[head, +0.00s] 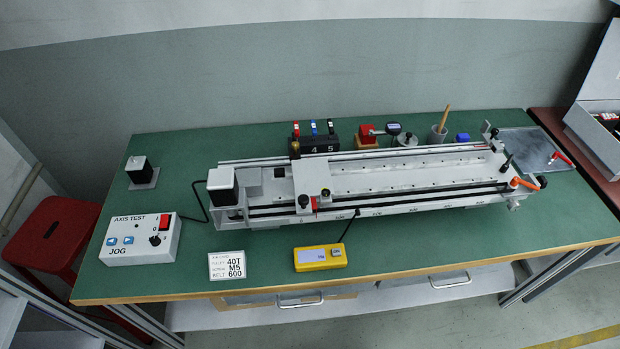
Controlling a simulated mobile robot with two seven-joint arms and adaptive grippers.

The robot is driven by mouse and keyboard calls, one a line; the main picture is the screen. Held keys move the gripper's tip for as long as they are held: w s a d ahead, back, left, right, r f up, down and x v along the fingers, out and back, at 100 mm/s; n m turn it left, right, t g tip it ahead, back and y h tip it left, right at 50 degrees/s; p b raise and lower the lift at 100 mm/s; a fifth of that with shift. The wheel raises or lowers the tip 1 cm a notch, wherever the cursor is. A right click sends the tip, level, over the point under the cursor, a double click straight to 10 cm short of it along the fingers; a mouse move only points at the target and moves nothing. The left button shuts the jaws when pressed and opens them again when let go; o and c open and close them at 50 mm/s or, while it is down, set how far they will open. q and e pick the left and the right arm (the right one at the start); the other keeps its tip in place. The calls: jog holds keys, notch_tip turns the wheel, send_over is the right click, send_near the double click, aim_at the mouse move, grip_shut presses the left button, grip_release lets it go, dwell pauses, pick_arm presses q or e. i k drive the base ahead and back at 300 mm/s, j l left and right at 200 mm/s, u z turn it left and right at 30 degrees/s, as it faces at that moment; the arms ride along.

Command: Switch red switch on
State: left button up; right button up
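The red switch (164,222) sits at the upper right of a white control box (130,251) marked "AXIS TEST" and "JOG". The box lies at the front left of the green table and also carries two blue arrow buttons (119,241) and a black knob (154,240). The switch is too small to tell which way it is tipped. Neither of my grippers is in the head view.
A long gantry rail (400,179) fills the middle of the green table (300,267). A yellow handheld device (320,258) and a white label card (227,266) lie in front. A black cable joins the box to the gantry. A red stool (52,237) stands left.

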aim_at(164, 218)
jog(key=u, duration=1.25)
